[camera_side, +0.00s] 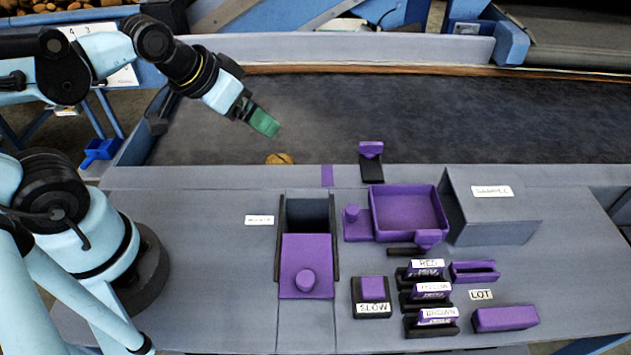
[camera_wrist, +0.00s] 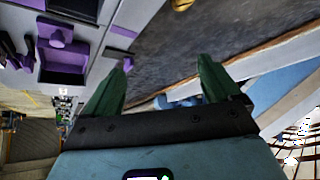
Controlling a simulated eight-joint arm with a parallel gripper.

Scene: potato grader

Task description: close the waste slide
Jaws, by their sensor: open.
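The waste slide (camera_side: 306,252) is a purple plate with a round knob (camera_side: 304,280), set between two dark rails beside a small white label. It sits at the near end of its rails, and a dark open gap (camera_side: 307,212) shows behind it, so it stands open. My gripper (camera_side: 266,124) has green fingers and is over the dark belt, behind and left of the slide, apart from it. In the wrist view my gripper (camera_wrist: 165,65) is open, with nothing between its fingers. I cannot clearly make out the slide there.
A potato (camera_side: 279,158) lies on the belt (camera_side: 420,110) near its front edge. Right of the slide are a purple tray (camera_side: 409,209), a grey sample box (camera_side: 490,215), a SLOW button (camera_side: 372,290) and several labelled purple blocks.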

